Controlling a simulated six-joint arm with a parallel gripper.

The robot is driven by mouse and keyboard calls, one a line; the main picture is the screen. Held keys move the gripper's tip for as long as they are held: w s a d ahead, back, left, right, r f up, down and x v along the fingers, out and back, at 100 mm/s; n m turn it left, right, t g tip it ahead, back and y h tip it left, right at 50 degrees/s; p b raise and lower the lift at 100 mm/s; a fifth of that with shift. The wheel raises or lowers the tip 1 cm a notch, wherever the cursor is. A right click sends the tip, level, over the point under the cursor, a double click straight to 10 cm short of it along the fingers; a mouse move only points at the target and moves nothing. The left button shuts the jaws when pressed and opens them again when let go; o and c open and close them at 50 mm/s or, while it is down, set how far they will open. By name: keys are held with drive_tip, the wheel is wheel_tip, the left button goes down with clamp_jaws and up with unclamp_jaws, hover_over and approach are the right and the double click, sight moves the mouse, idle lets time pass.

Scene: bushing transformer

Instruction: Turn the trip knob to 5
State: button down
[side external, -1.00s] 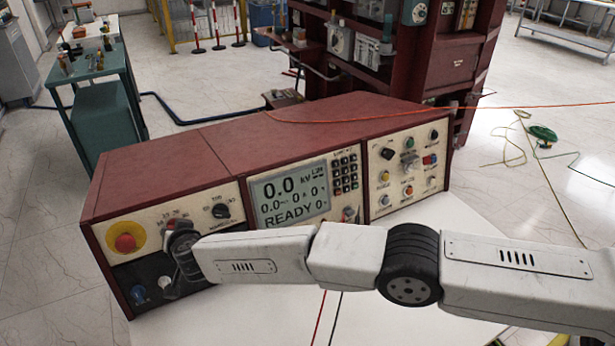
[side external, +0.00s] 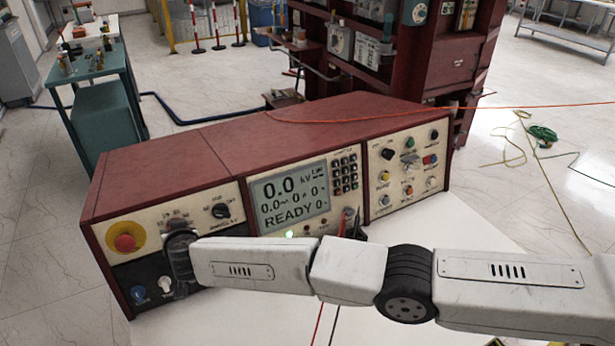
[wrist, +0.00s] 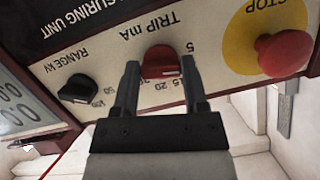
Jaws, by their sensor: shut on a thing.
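The trip knob (wrist: 160,64) is red with a dark lower edge. It sits under the upside-down "TRIP mA" lettering in the wrist view. My gripper (wrist: 160,74) has one finger on each side of the knob and is shut on it. Printed scale numbers show around it, with 5 (wrist: 190,47) beside the right finger and 15 and 20 below the knob. I cannot clearly tell which number the knob points to. In the side view my gripper (side external: 180,250) is at the left panel of the red console (side external: 215,150) and hides the knob.
A red stop button (wrist: 284,53) on a yellow disc is close beside the right finger. The black range knob (wrist: 78,88) is on the other side. In the side view, blue (side external: 138,294) and white (side external: 165,284) fittings sit low on the panel. The display (side external: 290,195) reads READY.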

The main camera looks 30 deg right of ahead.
drive_tip(key=shift+c, duration=0.6)
unclamp_jaws()
drive_tip(key=shift+s+r, duration=0.35)
drive_tip(key=shift+s, duration=0.1)
drive_tip(key=shift+s, duration=0.1)
drive_tip(key=v, duration=0.6)
drive_tip(key=shift+s, duration=0.25)
idle(0.3)
drive_tip(key=shift+r, duration=0.1)
